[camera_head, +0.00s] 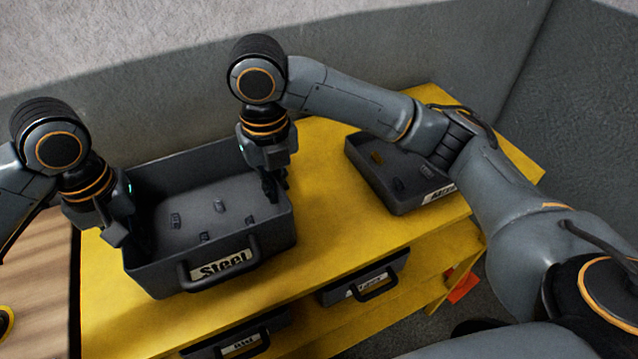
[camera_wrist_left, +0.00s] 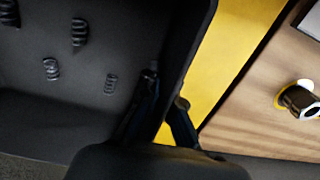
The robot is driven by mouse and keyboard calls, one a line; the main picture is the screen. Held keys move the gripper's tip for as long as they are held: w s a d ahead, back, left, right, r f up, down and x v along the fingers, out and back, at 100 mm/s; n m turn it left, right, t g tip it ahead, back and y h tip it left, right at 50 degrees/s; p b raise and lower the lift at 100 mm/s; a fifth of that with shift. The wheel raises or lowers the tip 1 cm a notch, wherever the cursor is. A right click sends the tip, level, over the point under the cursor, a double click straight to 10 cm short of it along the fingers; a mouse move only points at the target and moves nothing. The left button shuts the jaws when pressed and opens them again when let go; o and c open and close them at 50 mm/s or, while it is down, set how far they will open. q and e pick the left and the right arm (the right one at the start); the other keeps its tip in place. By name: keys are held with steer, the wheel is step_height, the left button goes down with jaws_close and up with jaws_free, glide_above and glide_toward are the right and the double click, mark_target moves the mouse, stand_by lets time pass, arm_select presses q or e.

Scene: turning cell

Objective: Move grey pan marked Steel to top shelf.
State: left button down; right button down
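The grey pan marked Steel (camera_head: 228,265) is at the left end of the yellow rack's top shelf (camera_head: 335,225), with its label and handle facing front. I cannot tell whether it rests on the shelf or hangs just above it. Several small dark coiled chips lie inside. My left gripper (camera_head: 130,236) is at the pan's left wall; in the left wrist view its fingers (camera_wrist_left: 166,108) straddle that wall (camera_wrist_left: 190,45) and look closed on it. My right gripper (camera_head: 275,186) is at the right wall, its fingers around the rim and seemingly closed on it.
A second grey pan (camera_head: 402,200) stands to the right on the top shelf, partly behind my right arm. Two labelled pans (camera_head: 362,284) (camera_head: 240,345) sit on the shelf below. A wooden surface (camera_head: 38,300) adjoins at left. A wall stands behind.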

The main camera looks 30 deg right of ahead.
arm_select(q)
steer(key=shift+a+f, duration=0.15)
steer(key=shift+f, duration=0.45)
arm_select(e)
steer(key=shift+d+f, duration=0.15)
steer(key=shift+f, duration=0.4)
arm_select(q)
steer(key=c, duration=1.5)
jaws_free()
arm_select(e)
steer(key=c, duration=1.5)
jaws_free()
arm_select(q)
steer(key=shift+r, duration=0.1)
step_height(320, 180, up, 11)
steer(key=shift+r, duration=0.45)
arm_select(e)
steer(key=shift+r, duration=0.2)
step_height(320, 180, up, 12)
steer(key=shift+f, duration=0.1)
